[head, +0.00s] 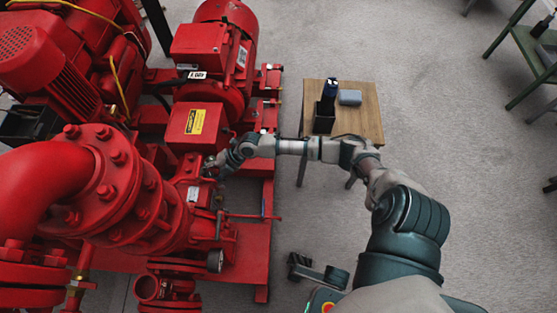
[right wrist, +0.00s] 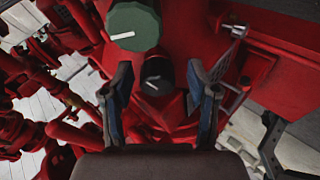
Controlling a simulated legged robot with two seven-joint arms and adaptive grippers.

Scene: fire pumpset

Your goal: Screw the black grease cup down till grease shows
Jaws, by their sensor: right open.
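The black grease cup (right wrist: 157,74) has a white mark on its cap and sits on the red pump body. In the right wrist view it lies between the fingers of my right gripper (right wrist: 160,82), which is open, with gaps showing on both sides. A larger green cap (right wrist: 133,27), also with a white mark, stands just beyond and to the left of it. In the head view my right gripper (head: 212,168) reaches the red pumpset from the right, and the cup is too small or hidden to tell there. I see no grease on the cup. My left gripper is not in view.
The red pumpset (head: 190,120) with pipes and flanges fills the left. A green-framed stand (head: 520,50) is at upper right. The floor between is clear.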

